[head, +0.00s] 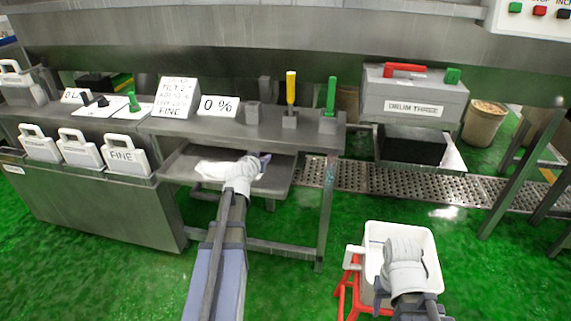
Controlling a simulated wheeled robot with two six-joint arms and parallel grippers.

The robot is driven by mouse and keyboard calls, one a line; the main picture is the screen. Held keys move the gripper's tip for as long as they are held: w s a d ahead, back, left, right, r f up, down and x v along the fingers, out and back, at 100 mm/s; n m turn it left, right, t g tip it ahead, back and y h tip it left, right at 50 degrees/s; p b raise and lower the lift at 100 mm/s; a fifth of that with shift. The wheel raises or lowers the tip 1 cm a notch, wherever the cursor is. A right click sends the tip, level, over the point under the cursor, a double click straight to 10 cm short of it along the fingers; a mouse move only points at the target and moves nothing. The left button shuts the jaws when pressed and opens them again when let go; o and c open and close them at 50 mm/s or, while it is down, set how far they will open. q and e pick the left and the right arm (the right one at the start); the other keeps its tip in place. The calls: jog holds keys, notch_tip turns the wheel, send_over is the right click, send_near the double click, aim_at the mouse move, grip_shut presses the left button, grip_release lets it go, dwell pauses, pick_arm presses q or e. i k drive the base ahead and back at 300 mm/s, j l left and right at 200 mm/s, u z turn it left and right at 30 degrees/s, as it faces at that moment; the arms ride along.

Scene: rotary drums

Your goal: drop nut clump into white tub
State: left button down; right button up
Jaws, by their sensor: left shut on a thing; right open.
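The white tub (429,276) stands at the lower right by a red stand, its mouth facing up. My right gripper (401,246), in a pale sleeve, is over the tub's mouth; its fingers are hard to make out. My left gripper (263,161) is over the metal tray (279,184) under the bench shelf. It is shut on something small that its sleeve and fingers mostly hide. I cannot clearly make out a nut clump. A white patch (216,170) lies on the tray just left of the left gripper.
The shelf (262,134) above the tray holds signs and yellow and green handles. Green floor lies open between bench and tub.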

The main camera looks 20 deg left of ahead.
aim_at(371, 272)
jog(key=l, duration=1.25)
jog(key=k+l, duration=0.1)
jog(key=l, duration=1.1)
